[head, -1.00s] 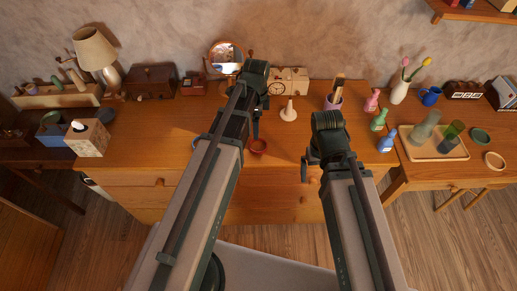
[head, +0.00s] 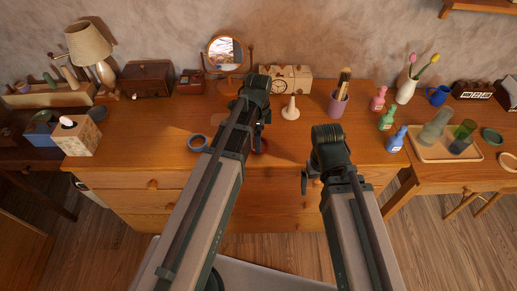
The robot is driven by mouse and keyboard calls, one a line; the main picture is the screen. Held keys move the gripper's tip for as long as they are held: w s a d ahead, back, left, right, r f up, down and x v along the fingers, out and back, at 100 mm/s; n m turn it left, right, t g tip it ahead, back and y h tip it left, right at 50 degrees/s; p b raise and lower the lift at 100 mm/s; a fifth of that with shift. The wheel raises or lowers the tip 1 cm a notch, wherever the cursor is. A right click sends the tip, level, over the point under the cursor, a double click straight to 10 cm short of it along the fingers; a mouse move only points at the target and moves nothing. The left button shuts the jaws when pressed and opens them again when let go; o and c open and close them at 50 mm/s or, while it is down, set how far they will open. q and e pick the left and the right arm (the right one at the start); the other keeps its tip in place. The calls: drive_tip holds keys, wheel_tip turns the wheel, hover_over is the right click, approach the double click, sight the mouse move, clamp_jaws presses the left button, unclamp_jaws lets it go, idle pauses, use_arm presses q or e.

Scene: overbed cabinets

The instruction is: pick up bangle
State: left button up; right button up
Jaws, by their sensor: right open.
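Several ring shapes could be the bangle. A dark red ring (head: 262,146) lies near the dresser's front edge, partly hidden by my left arm. A green ring (head: 492,136) and a cream ring (head: 507,161) lie on the right table. My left gripper (head: 262,113) hangs over the dresser beyond the red ring; its fingers are too dark to judge. My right gripper (head: 307,179) is open and empty, by the dresser's front edge, right of the red ring.
Pink, green and blue bottles (head: 396,140) stand at the dresser's right. A tray with glasses (head: 430,153) is on the right table. The dresser's front left is fairly clear.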

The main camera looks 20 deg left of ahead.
use_arm(q)
wheel_tip(320, 180, down, 3)
drive_tip(key=shift+r+b, duration=0.15)
drive_tip(key=shift+b, duration=0.65)
drive_tip(key=shift+r, duration=0.1)
use_arm(e)
wheel_tip(320, 180, down, 2)
drive_tip(key=shift+f, duration=0.25)
use_arm(q)
drive_tip(key=c, duration=1.1)
drive_tip(key=shift+r, duration=0.1)
use_arm(e)
drive_tip(key=shift+r, duration=0.1)
